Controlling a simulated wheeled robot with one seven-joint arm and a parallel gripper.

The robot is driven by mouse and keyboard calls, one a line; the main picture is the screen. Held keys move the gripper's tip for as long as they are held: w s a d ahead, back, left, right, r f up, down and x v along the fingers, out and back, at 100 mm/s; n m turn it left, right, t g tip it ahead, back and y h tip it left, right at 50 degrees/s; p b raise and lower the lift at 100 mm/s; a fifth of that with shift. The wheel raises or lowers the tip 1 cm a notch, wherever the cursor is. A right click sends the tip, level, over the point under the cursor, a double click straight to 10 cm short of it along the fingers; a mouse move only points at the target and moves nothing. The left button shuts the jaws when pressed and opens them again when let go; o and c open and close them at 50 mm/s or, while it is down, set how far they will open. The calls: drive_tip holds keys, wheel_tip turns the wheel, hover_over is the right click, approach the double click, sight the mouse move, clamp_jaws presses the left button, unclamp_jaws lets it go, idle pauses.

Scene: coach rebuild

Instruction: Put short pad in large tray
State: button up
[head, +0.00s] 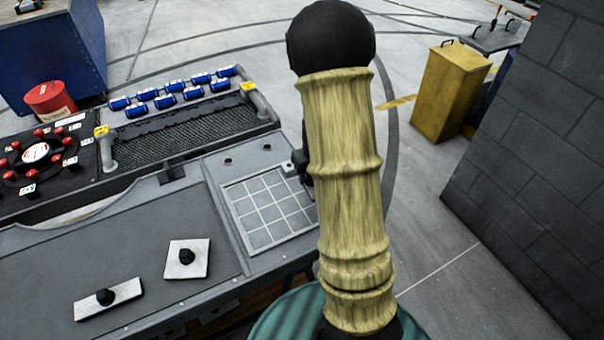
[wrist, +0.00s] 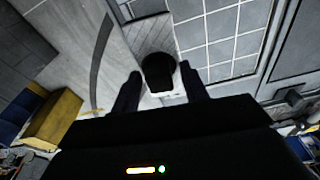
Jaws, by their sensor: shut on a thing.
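My gripper (wrist: 160,72) is shut on the round black knob of a pad (wrist: 150,38). The pad is a pale, brushed plate reaching away beneath the fingers; its full length is hard to judge. In the wrist view it lies beside a grey tray with a white grid (wrist: 222,45). The gridded tray is in the middle of the head view (head: 265,205), set in the bench top. My arm hides most of the gripper and held pad there. A squarish pale pad (head: 178,268) and a longer pad (head: 130,291), each with a black knob, lie on the bench.
A mesh-floored rack (head: 180,130) with several blue cylinders behind it stands at the bench's back. A black panel with red knobs (head: 72,160) and a red can (head: 50,101) are at left. A yellow box (head: 450,90) stands on the floor, beside a dark block wall (head: 540,140).

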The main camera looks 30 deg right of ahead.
drive_tip(key=shift+a, duration=0.1)
drive_tip(key=shift+w+a+r+p, duration=0.1)
drive_tip(key=shift+w+a+p, duration=0.15)
drive_tip(key=shift+p, duration=0.4)
drive_tip(key=w+a+f+p, duration=0.1)
drive_tip(key=a+f+p, duration=0.1)
drive_tip(key=a+p, duration=1)
drive_tip(key=shift+w+a+f+n+p, duration=0.2)
drive_tip(key=shift+a+n+p, duration=0.2)
drive_tip(key=shift+a, duration=0.1)
